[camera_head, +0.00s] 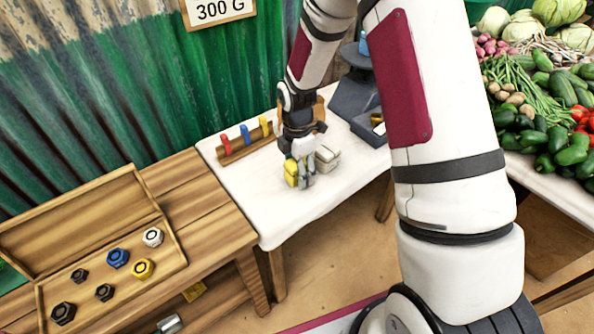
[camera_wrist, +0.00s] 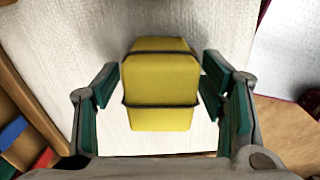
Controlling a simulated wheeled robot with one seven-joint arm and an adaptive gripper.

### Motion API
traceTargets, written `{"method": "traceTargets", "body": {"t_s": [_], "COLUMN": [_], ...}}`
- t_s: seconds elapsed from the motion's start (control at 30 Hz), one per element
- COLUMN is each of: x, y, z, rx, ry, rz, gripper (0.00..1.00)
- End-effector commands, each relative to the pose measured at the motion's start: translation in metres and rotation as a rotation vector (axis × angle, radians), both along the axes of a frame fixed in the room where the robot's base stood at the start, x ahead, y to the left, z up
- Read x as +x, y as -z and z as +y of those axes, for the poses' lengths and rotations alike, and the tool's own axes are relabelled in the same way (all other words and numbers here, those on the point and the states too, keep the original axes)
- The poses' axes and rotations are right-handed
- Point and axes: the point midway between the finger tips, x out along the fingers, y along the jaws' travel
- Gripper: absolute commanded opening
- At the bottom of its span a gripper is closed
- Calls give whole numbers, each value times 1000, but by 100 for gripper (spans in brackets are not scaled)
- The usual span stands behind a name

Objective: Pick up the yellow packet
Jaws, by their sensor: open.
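The yellow packet (camera_wrist: 160,80) lies on the white cloth of the table, with dark bands around it. In the wrist view it sits between the two open fingers of my gripper (camera_wrist: 160,100), with a gap on the left and a finger very close on the right. In the head view the yellow packet (camera_head: 291,172) is partly hidden behind my gripper (camera_head: 302,176), which is low over the table. Whether the right finger touches the packet I cannot tell.
A pale packet (camera_head: 327,158) stands just right of my gripper. A wooden rack (camera_head: 240,150) with red, blue and yellow pieces is behind left. A grey scale (camera_head: 358,105) stands behind right. An open wooden box (camera_head: 103,310) with several nuts is at left. The cloth's front (camera_head: 285,215) is clear.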

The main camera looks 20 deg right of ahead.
Motion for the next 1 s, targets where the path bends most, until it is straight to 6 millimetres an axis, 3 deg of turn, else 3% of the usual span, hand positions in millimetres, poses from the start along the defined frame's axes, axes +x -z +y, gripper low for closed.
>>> {"method": "traceTargets", "body": {"t_s": [0.1, 0.37, 0.77, 1.0], "x": [0, 0, 0, 1], "y": [-1, -1, -6, -31], "z": [0, 0, 0, 0], "rx": [0, 0, 1, 1], "ry": [0, 1, 1, 2], "rz": [0, 0, -1, -3], "gripper": [65, 7, 7, 7]}}
